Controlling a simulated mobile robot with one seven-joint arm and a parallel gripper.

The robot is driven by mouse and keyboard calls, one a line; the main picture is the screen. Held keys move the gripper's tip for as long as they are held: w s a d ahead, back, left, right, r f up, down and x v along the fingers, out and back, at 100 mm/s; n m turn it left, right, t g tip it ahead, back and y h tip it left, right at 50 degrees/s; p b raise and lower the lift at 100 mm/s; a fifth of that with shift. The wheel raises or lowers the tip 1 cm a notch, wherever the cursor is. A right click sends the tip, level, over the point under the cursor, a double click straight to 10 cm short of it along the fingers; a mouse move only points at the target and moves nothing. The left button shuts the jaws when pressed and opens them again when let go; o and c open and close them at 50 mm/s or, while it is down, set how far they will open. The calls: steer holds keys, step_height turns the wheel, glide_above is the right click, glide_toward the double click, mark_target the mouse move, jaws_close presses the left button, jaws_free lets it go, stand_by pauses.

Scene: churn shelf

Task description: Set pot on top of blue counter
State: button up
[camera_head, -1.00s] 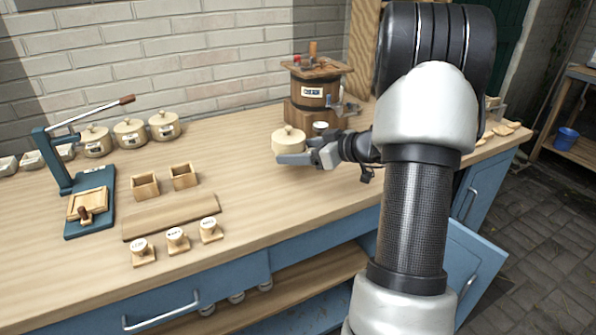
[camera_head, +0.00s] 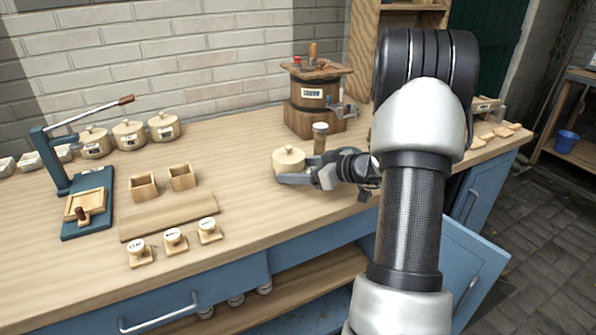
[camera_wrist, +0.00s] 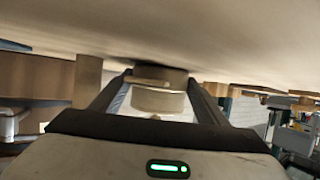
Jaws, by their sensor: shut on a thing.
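The pot (camera_head: 289,160) is small, round and cream, with a knobbed lid. My gripper (camera_head: 292,178) is shut on it from the right, low over or at the wooden top of the blue counter (camera_head: 245,205). In the wrist view the pot (camera_wrist: 158,98) sits between the two dark fingers of my gripper (camera_wrist: 158,92), and the picture looks upside down. Whether the pot's base touches the counter top is hidden by the fingers.
A wooden churn (camera_head: 313,95) and a jar (camera_head: 320,138) stand behind the pot. Several lidded pots (camera_head: 128,137), small boxes (camera_head: 182,177), a board (camera_head: 168,216) and a lever press (camera_head: 85,205) are to the left. A blue door (camera_head: 475,260) hangs open below.

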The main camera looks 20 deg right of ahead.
steer(key=o, duration=1.1)
steer(key=shift+r+p, duration=0.25)
steer(key=shift+p, duration=0.25)
steer(key=shift+s+d, duration=0.2)
steer(key=shift+s, duration=0.1)
steer(key=v, duration=1.1)
steer(key=shift+s, duration=0.15)
